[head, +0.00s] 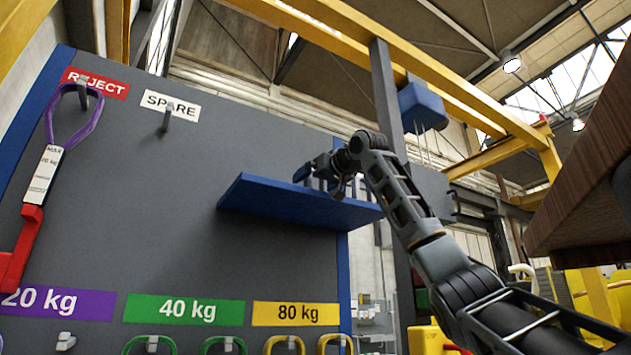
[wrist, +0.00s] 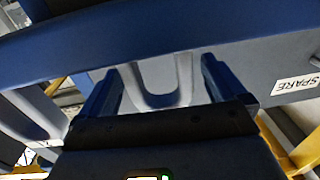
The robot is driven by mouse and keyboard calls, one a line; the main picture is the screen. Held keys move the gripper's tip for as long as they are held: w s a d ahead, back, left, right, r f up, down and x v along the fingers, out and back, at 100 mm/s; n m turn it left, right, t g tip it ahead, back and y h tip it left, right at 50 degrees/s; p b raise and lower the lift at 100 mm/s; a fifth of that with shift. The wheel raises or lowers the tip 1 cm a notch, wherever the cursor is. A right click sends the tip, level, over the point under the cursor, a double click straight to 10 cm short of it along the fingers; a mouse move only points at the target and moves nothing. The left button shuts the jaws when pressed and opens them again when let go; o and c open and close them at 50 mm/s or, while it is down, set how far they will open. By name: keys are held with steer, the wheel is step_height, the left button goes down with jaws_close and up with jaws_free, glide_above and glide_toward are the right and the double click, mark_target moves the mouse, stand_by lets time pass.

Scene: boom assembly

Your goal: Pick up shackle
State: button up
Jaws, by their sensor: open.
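A pale grey U-shaped shackle (wrist: 158,99) shows in the wrist view, with the bend of its U toward my gripper. My gripper (wrist: 160,76) is open, with one dark blue finger on each side of the shackle. I see a gap between the shackle and each finger, and no firm contact. In the head view my gripper (head: 322,178) is at the blue shelf (head: 270,200) on the grey board. I cannot make out the shackle there; the shelf and my wrist hide that spot.
The shelf's blue edge (wrist: 190,32) crosses the wrist view close to the fingers. Left on the board, a purple sling (head: 70,130) with a red end hangs below the REJECT sign (head: 95,83). The SPARE hook (head: 166,119) is empty. Green and yellow slings (head: 150,343) hang along the bottom.

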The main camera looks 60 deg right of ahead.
steer(key=shift+x, duration=1.05)
steer(key=shift+s, duration=0.1)
steer(key=c, duration=1.4)
